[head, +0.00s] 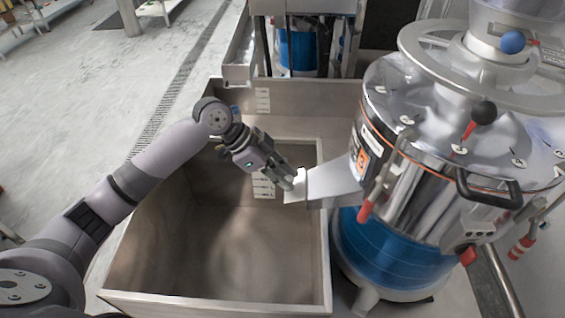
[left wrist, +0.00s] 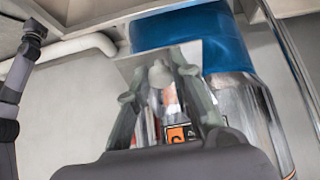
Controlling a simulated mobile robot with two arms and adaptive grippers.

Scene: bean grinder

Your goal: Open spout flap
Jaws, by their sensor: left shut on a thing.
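The grinder (head: 430,170) is a shiny metal drum with a blue lower part at the right of the head view. Its spout (head: 335,186) juts left over the bin. The pale spout flap (head: 296,190) is at the spout's left end. My left gripper (head: 290,180) is shut on the flap, at its upper edge. In the left wrist view my left gripper's fingers (left wrist: 167,85) are close together in front of a bright metal plate (left wrist: 130,63). The fingers hide part of it, and the flap's angle is hard to tell. My right gripper is not in view.
A deep metal bin (head: 215,299) stands open and looks empty below the spout. A red-handled lever (head: 366,211) and a black handle (head: 490,192) stick out from the grinder. Another machine with a blue part (head: 298,52) stands behind the bin. Floor at the left is clear.

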